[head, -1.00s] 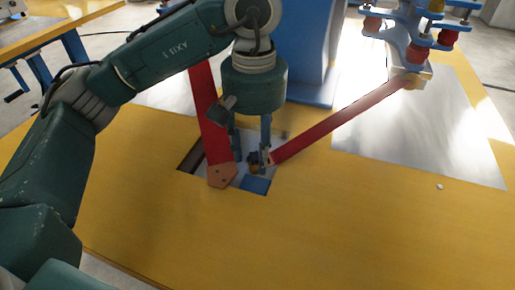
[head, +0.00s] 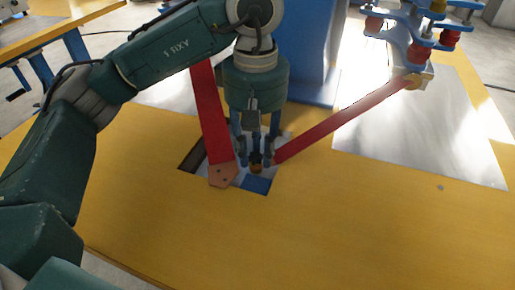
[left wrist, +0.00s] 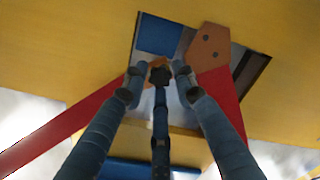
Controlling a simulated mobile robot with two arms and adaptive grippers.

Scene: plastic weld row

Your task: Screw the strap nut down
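My left gripper (head: 256,158) comes down from above over the table's cutout, its fingers around the copper end (head: 257,170) of the right-hand red strap (head: 340,122). The fingers stand apart, with gaps between them in the head view. In the left wrist view the gripper (left wrist: 158,76) has two side fingers and a middle one over the strap's copper end (left wrist: 154,63). A dark piece sits among the fingertips; I cannot tell whether it is the nut or a fingertip. The nut is not clearly visible. My right gripper is out of view.
A second red strap (head: 208,108) with a copper end plate (head: 223,175) lies left of the gripper. A blue block (head: 257,184) sits in the cutout. A blue column (head: 305,50) stands behind. The yellow table (head: 330,230) is clear in front.

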